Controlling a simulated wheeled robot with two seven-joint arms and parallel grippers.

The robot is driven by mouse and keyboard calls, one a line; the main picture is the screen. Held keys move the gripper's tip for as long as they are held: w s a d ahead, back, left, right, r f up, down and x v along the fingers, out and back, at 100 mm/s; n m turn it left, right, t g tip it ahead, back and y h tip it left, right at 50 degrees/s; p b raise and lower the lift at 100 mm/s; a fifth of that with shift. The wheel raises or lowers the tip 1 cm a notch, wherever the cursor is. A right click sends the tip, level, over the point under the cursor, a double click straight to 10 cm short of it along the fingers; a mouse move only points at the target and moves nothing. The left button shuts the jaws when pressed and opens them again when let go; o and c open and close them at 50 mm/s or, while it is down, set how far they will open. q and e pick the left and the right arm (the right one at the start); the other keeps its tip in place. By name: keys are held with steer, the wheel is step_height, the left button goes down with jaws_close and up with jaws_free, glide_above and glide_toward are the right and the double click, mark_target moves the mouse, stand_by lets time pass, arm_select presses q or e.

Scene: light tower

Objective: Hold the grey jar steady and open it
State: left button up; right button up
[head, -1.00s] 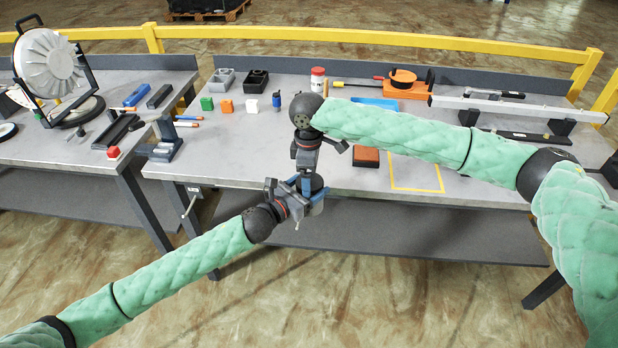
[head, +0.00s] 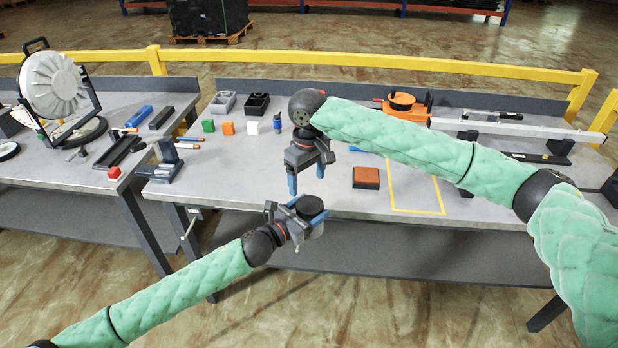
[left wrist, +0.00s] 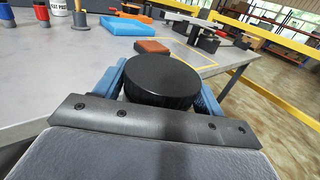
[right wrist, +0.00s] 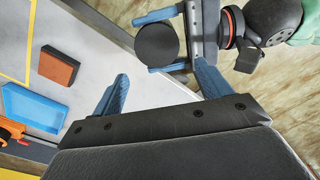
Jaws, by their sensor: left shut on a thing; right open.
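The grey jar (head: 317,231) is in my left gripper (head: 310,212), held upright in front of the table's front edge. Its round black lid (head: 309,206) sits on top and hides most of the body. In the left wrist view the lid (left wrist: 162,80) stands between the blue fingers. The right wrist view shows the lid (right wrist: 157,45) from above, with left-gripper fingers on both sides. My right gripper (head: 306,181) is open and empty, above and behind the jar, its fingers apart from the lid.
A brown-topped block (head: 366,178) lies on the table right of my right gripper, beside a yellow taped outline (head: 417,211). Small green, orange and white cubes (head: 227,128) stand further back. A blue tray (right wrist: 35,108) shows in the right wrist view. The floor before the table is clear.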

mark_target(309, 204)
steer(key=m, duration=0.5)
steer(key=shift+d+m, duration=0.25)
steer(key=shift+m, duration=0.15)
steer(key=shift+f, duration=4)
steer(key=shift+s, duration=0.1)
steer(key=c, duration=0.8)
steer(key=n, duration=0.6)
steer(key=shift+r, duration=0.35)
steer(key=shift+r, duration=0.35)
steer(key=shift+r, duration=0.55)
